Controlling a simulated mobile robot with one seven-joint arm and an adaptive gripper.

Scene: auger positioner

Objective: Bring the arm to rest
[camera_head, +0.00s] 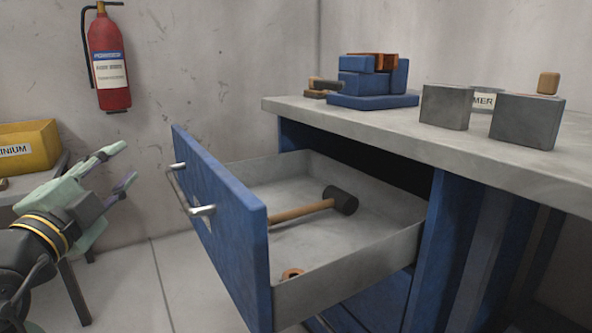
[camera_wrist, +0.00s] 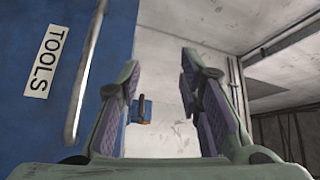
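My gripper (camera_head: 122,168) is at the left of the head view, left of the open drawer and apart from it. Its two fingers are spread with nothing between them. In the wrist view my gripper (camera_wrist: 160,100) also shows open and empty. The drawer's blue front (camera_head: 222,215) has a metal handle (camera_head: 190,195). In the wrist view the blue front (camera_wrist: 60,90) carries a label reading TOOLS, with the handle (camera_wrist: 85,75) beside my left finger.
The drawer is pulled out from the workbench (camera_head: 470,150) and holds a hammer (camera_head: 320,205) and a small copper-coloured ring (camera_head: 291,273). Grey blocks (camera_head: 525,120) and a blue block assembly (camera_head: 372,85) sit on the bench. A yellow bin (camera_head: 35,145) stands behind my arm. A fire extinguisher (camera_head: 108,60) hangs on the wall.

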